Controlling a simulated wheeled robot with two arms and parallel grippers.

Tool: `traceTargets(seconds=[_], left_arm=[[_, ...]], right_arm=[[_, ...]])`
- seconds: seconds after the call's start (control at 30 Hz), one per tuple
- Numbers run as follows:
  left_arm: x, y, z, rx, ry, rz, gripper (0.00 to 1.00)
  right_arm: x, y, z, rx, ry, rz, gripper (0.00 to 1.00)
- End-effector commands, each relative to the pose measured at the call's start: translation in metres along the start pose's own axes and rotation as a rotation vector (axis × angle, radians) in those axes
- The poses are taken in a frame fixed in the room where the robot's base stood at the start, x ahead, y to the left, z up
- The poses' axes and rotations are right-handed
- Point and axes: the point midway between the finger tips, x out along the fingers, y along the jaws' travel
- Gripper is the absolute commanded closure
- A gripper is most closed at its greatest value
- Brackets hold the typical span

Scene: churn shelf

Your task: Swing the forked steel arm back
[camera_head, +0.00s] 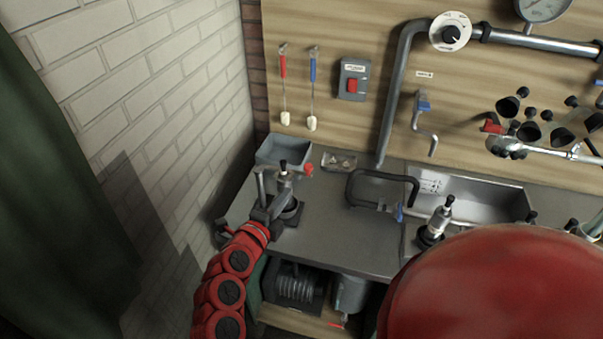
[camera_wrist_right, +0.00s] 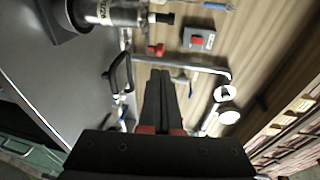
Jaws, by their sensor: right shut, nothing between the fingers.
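A steel fixture (camera_head: 284,181) stands on a dark base at the left end of the bench. It has a black knob on top, a red knob to its right and a grey arm (camera_head: 260,184) bent down on its left. I cannot make out a fork on it. My right gripper (camera_head: 279,198) is shut and empty, close in front of this fixture and partly covering it; I cannot tell if they touch. In the right wrist view the shut fingers (camera_wrist_right: 160,77) point past a steel body (camera_wrist_right: 113,11) at the upper left. My left gripper is not in view.
A black curved handle (camera_head: 383,173) stands on the bench (camera_head: 340,231) to the right. A grey bin (camera_head: 283,149) is behind the fixture, and a brick wall (camera_head: 165,90) rises at left. A second steel fitting (camera_head: 437,219) stands by the sink. A large red shape hides the lower right.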

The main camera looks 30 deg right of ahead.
Motion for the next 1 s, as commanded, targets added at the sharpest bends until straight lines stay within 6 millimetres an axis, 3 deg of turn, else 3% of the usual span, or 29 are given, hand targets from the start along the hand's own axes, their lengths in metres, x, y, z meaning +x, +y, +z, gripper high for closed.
traceTargets(seconds=[0.3, 0.5, 1.0], left_arm=[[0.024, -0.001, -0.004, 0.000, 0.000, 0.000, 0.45], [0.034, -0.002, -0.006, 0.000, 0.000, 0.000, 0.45], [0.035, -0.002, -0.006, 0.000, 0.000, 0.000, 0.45]], right_arm=[[0.067, -0.004, -0.002, -0.003, 0.005, -0.001, 1.00], [0.093, -0.004, -0.001, 0.000, 0.001, -0.003, 1.00], [0.102, 0.000, 0.000, 0.000, -0.002, -0.001, 1.00]])
